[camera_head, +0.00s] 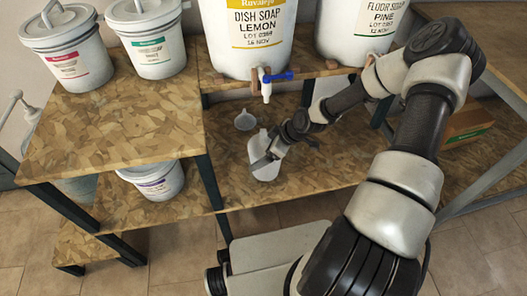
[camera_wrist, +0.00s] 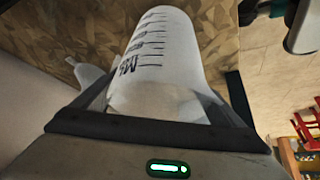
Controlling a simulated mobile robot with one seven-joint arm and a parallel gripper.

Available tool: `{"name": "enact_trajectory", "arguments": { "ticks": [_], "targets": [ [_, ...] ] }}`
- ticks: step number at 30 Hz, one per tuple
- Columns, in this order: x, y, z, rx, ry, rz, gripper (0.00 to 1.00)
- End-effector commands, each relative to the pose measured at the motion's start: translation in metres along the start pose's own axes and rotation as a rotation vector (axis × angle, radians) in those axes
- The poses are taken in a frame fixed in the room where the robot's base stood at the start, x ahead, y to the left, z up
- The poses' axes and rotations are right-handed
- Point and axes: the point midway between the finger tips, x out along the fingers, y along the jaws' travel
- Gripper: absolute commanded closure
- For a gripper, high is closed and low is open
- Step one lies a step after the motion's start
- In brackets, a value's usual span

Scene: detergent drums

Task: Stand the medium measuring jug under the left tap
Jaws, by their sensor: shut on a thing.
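The medium measuring jug (camera_head: 256,149) is white and shows over the lower shelf in the head view. In the wrist view the jug (camera_wrist: 162,55) has black scale lines and an "M" mark. My gripper (camera_head: 266,160) is shut on it, with a finger on either side. I cannot tell whether the jug's base touches the shelf. The left tap (camera_head: 266,83), white with a blue lever, is on the Dish Soap Lemon drum (camera_head: 246,50). The jug is lower than the tap and appears nearer the camera than the spot beneath it.
A small grey funnel-like vessel (camera_head: 245,121) stands on the lower shelf (camera_head: 225,180) behind the jug. The Floor Soap Pine drum (camera_head: 352,35) is at the right, partly behind my arm. Lidded tubs (camera_head: 145,45) stand on the left bench (camera_head: 115,115). A cardboard box (camera_head: 466,128) is at far right.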

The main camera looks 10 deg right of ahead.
Motion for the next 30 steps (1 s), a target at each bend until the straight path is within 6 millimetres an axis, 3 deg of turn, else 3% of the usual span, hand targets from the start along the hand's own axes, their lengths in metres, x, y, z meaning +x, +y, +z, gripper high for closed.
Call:
{"name": "enact_trajectory", "arguments": {
  "ticks": [28,29,30],
  "targets": [
    [0.0078,0.0001,0.0049,0.0,0.0,0.0,0.32],
    [0.0078,0.0001,0.0048,0.0,0.0,0.0,0.05],
    [0.0078,0.0001,0.0048,0.0,0.0,0.0,0.0]
  ]
}}
